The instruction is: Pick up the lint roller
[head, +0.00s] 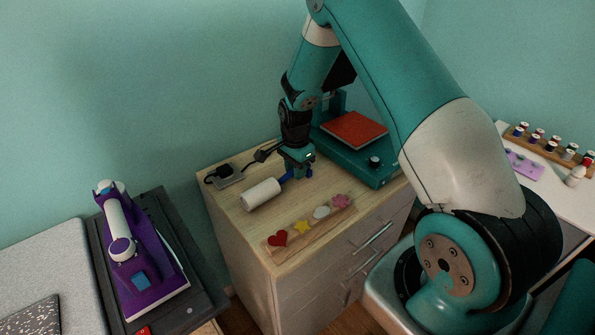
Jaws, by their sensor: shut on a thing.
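The lint roller (261,194) has a white cylinder head and a blue handle. It lies on top of the wooden drawer cabinet (232,222), with its white head toward the front left. My gripper (297,172) points down over the cabinet and is shut on the blue handle, behind and to the right of the white head. The fingers hide most of the handle. I cannot tell whether the roller touches the cabinet top or is slightly above it.
A board with heart, star and flower shapes (304,226) lies along the cabinet's front. A teal press with a red plate (354,128) stands right of my gripper. A purple iron (141,252) stands on the left.

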